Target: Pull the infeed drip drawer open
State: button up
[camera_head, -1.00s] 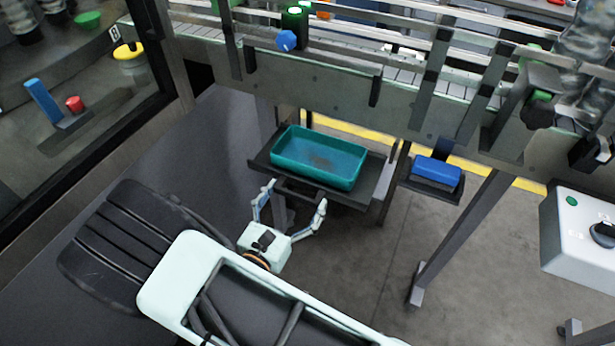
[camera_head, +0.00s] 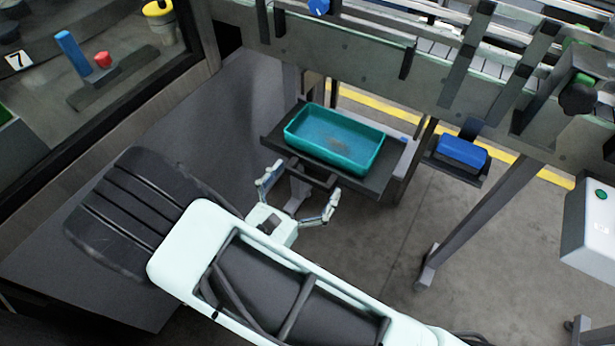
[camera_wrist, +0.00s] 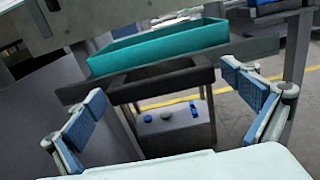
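The drip drawer (camera_head: 375,188) is a dark shallow tray under the conveyor frame. A teal bin (camera_head: 335,140) sits in it. A dark handle bar (camera_head: 307,176) juts from its front; the handle also shows in the wrist view (camera_wrist: 165,82). My gripper (camera_head: 304,180) is in front of the handle with its fingers spread wide, one towards each end. In the wrist view my gripper (camera_wrist: 172,98) is open and empty, with clear gaps between the blue pads and the bar. How far the fingertips reach past the bar is unclear.
A blue block (camera_head: 462,152) lies on a small holder right of the drawer. A dark frame leg (camera_head: 468,218) slants to the floor beyond it. A grey control box (camera_head: 590,225) is at far right. Floor is clear below the drawer's right side.

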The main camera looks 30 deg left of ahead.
jog(key=shift+s, duration=0.1)
jog(key=s, duration=1.1)
jog(key=shift+s+a, duration=0.4)
jog(key=shift+a, duration=0.05)
